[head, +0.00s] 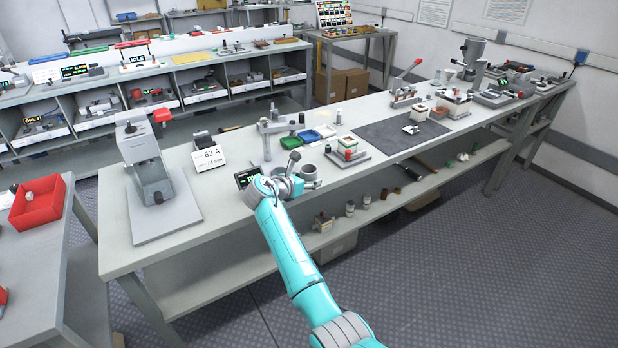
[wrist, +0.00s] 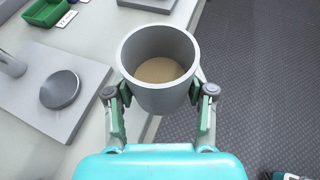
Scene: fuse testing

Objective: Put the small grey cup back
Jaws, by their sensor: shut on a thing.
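The small grey cup (wrist: 160,95) is between the two fingers of my gripper (wrist: 160,108) in the wrist view. The fingers press on its left and right sides. The cup is round and open at the top, with a tan floor or filling inside. It looks held at the bench's front edge, partly over the dark floor. In the head view my gripper (head: 295,183) is at the front edge of the long bench (head: 225,208), and a grey round shape (head: 309,172) shows beside it.
A grey plate with a round disc (wrist: 60,88) and a green tray (wrist: 46,12) are to the left. A dark mat (head: 385,140) lies farther right on the bench.

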